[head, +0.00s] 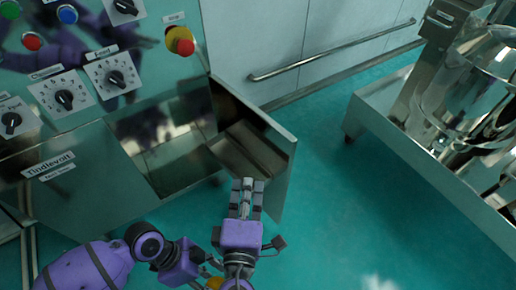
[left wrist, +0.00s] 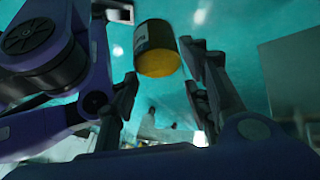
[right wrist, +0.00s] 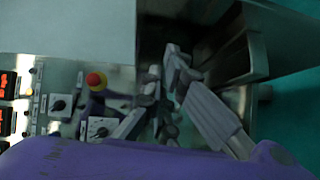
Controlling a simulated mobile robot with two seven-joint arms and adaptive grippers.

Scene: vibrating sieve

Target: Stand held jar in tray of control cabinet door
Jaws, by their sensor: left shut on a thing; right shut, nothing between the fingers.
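The jar (left wrist: 157,48), with a dark side and a yellow end, is between the fingers of my left gripper (left wrist: 160,62) in the left wrist view; the gripper is shut on it. Neither shows in the head view. The control cabinet door (head: 281,150) stands open, with a metal tray (head: 246,150) on its inner side. My right gripper (head: 246,190) is shut and empty, in front of the door's lower part in the head view. In the right wrist view its fingertips (right wrist: 172,62) are left of the tray (right wrist: 240,62).
The control cabinet (head: 85,150) carries dials and a red emergency button (head: 180,41). A wall rail (head: 330,56) runs behind. A shiny metal machine (head: 475,100) stands on a bench (head: 420,150) at the right. The green floor (head: 345,220) between is clear.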

